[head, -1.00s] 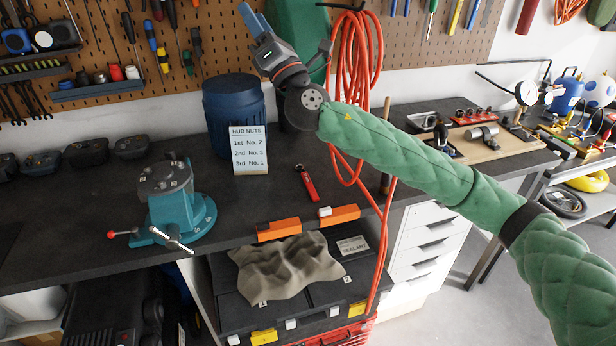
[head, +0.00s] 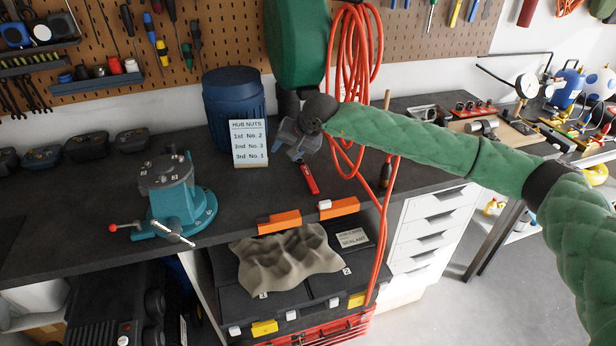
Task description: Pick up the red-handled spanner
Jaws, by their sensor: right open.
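The red-handled spanner (head: 309,180) lies on the dark workbench, right of the white card. Its red handle shows, but its far end is hidden behind my right gripper. My right gripper (head: 291,151) is open and points down over the bench, just above and behind the red handle in the head view. I cannot tell the exact height between them. Nothing shows between its fingers. My left gripper is not in view.
A blue drum (head: 232,100) with a HUB NUTS card (head: 249,144) stands left of my gripper. An orange hose (head: 352,75) hangs at the right. A teal vise (head: 175,200) stands left. Orange blocks (head: 279,222) lie along the bench's front edge.

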